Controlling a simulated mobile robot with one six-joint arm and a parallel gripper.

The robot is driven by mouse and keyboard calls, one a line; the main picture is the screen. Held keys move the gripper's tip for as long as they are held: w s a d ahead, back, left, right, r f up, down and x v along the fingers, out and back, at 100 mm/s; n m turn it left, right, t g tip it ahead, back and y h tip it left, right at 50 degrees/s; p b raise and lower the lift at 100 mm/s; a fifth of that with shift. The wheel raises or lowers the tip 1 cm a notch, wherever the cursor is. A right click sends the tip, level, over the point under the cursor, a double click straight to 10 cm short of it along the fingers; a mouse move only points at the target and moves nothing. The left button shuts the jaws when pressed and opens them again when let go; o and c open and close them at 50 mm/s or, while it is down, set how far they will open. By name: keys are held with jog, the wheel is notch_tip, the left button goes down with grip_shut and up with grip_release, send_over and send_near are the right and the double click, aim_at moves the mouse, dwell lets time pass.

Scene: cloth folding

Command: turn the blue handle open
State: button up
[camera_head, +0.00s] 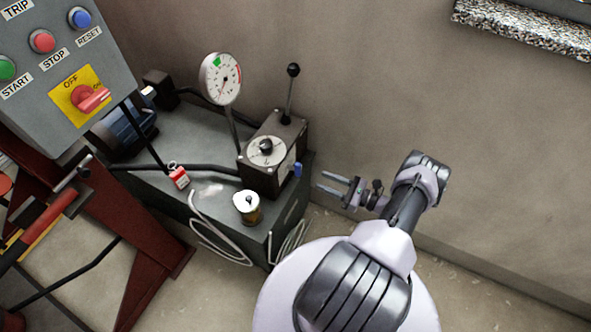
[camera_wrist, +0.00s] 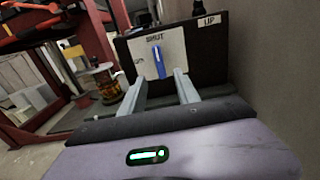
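The blue handle (camera_wrist: 158,62) sits on a pale plate marked SHUT at its top, on the side of a dark valve box (camera_wrist: 209,57). The handle stands near upright, its upper end toward SHUT; a partly legible label starting with O is at the plate's left. In the head view the handle (camera_head: 298,169) shows small on the right side of the box (camera_head: 284,140). My gripper (camera_head: 320,181) is to the right of the handle, pointing at it, open and empty. In the wrist view the fingertips (camera_wrist: 160,76) appear on either side of the handle, apart from it.
A lever with a black knob (camera_head: 293,70) rises from the box, and a pressure gauge (camera_head: 221,78) stands left of it. A tin can (camera_head: 249,209) and a red padlock (camera_head: 178,176) are on the grey unit. The wall lies close behind my arm.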

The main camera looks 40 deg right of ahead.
aim_at(301, 172)
jog(key=b+x, duration=0.1)
jog(key=x, duration=0.9)
jog(key=shift+w+a, duration=0.15)
jog(key=shift+w, duration=0.15)
grip_shut()
